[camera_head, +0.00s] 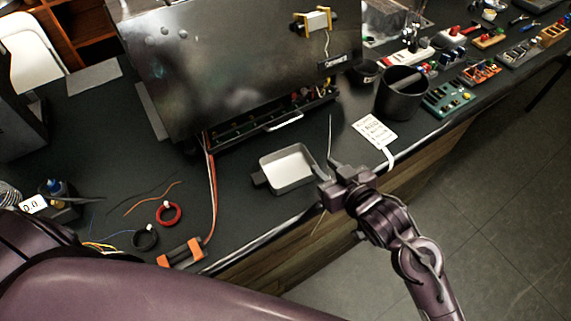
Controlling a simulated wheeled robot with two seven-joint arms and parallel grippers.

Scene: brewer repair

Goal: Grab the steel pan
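The steel pan (275,181), a shallow, light grey rectangular tray with a small tab on its left side, lies flat on the dark counter near its front edge. My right gripper (325,167) is just right of the pan, low over the counter edge. Its two fingers look spread apart and point left toward the pan's right wall. Nothing shows between them, and I cannot tell whether a finger touches the wall. My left arm crosses the lower left of the view, and its gripper is not seen.
A large metal brewer (230,60) stands open behind the pan. A dark cup (402,95) and a white tag (374,131) are to the right. A red wire coil (169,213), a black coil (145,238) and an orange-ended part (181,253) lie left of the pan.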

